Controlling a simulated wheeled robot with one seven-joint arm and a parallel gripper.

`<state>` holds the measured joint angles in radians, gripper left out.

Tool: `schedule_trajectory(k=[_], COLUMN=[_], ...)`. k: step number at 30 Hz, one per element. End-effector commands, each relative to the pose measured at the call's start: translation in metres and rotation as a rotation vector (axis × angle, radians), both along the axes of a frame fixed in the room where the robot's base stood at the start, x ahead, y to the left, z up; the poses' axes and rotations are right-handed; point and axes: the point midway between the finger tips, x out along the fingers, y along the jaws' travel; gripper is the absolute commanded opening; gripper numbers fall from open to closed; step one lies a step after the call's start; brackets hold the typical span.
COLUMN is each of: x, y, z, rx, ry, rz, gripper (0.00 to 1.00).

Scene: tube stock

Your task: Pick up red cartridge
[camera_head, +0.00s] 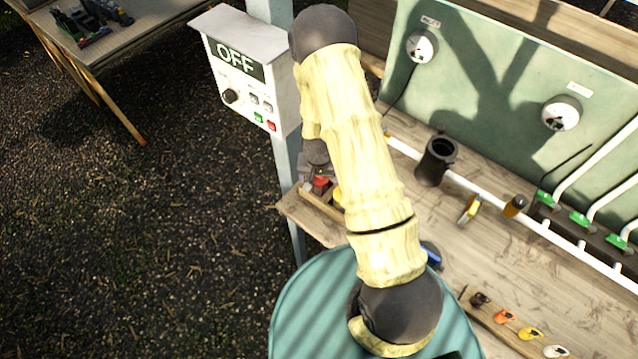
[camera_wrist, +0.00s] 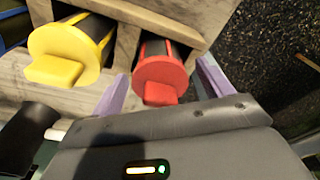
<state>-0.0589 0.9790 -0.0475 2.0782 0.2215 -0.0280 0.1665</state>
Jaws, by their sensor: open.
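The red cartridge (camera_wrist: 163,72) has a round red cap with a tab and a dark body. It sits in a slot of a wooden rack (camera_wrist: 190,12), its cap facing my gripper. My gripper (camera_wrist: 160,84) is open, with one pale purple finger on each side of the red cap. I cannot tell whether either finger touches it. In the head view the red cartridge (camera_head: 320,183) shows small at the table's left end, below my gripper (camera_head: 312,172), which is partly hidden by my arm.
A yellow cartridge (camera_wrist: 62,55) sits in the rack close on the left of the red one. A control box (camera_head: 245,70) reading OFF hangs on a post nearby. A black canister (camera_head: 436,163) and a white pipe (camera_head: 480,186) are on the table to the right.

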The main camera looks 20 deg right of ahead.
Motion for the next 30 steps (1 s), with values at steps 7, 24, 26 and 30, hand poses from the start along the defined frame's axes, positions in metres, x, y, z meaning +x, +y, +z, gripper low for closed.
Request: schedule_trajectory(k=[7, 24, 26, 30], x=[0.0, 0.001, 0.001, 0.001], y=[0.0, 0.0, 0.0, 0.001], z=[0.0, 0.007, 0.011, 0.028], rx=[0.0, -0.001, -0.001, 0.0], ry=[0.0, -0.002, -0.003, -0.005], rz=[0.0, 0.0, 0.001, 0.001], gripper=[0.57, 0.3, 0.3, 0.3])
